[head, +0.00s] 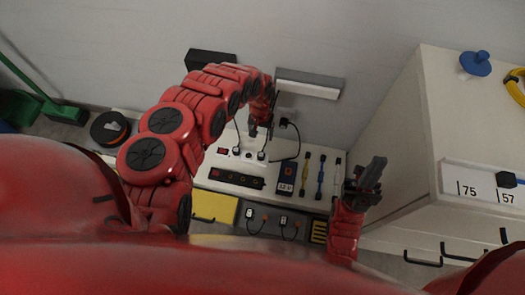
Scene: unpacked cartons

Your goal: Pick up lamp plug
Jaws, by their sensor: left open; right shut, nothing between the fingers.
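A dark plug-like piece (285,123) with a black cable shows just right of my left gripper; I cannot tell for sure that it is the lamp plug. Its cable curves down toward the white socket strip (226,152), where two more dark cables end. My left gripper (261,131) is open above the back of the bench, close to the dark piece; contact cannot be made out. My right gripper (375,172) is shut and empty, over the right end of the bench. My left arm hides part of the bench.
A black power strip (236,179), a blue-black meter-like box (287,176) and slim tools (321,178) lie on the bench. A white cabinet (428,130) stands right. A grey light bar (309,83) is on the wall.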

